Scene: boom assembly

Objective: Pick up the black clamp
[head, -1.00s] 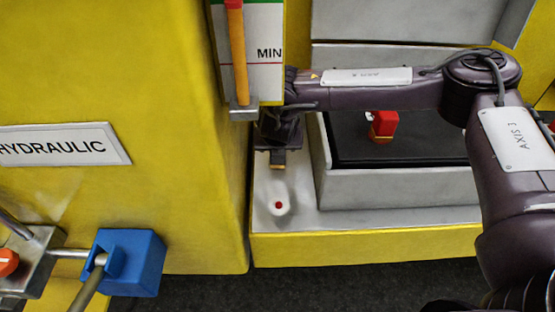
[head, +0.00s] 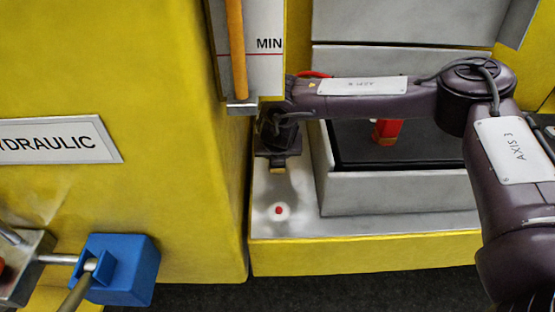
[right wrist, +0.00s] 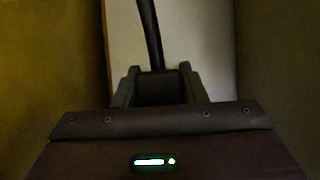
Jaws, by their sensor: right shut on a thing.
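My right gripper (head: 277,168) is low in the narrow gap between the yellow hydraulic cabinet and the grey tray, above a pale ledge. In the right wrist view its two fingers (right wrist: 158,82) are shut on a dark block, which I take to be the black clamp (right wrist: 158,92). A thin, curved black strip (right wrist: 150,35) runs upward from between the fingers. In the head view the clamp cannot be made out against the dark gripper. My left gripper is not in view.
The yellow cabinet (head: 110,60) stands close on the left, with a gauge (head: 264,75) above the gripper. The tray (head: 390,190) holds a red part (head: 387,130). A red dot (head: 278,211) marks the ledge. A blue block (head: 120,270) is at lower left.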

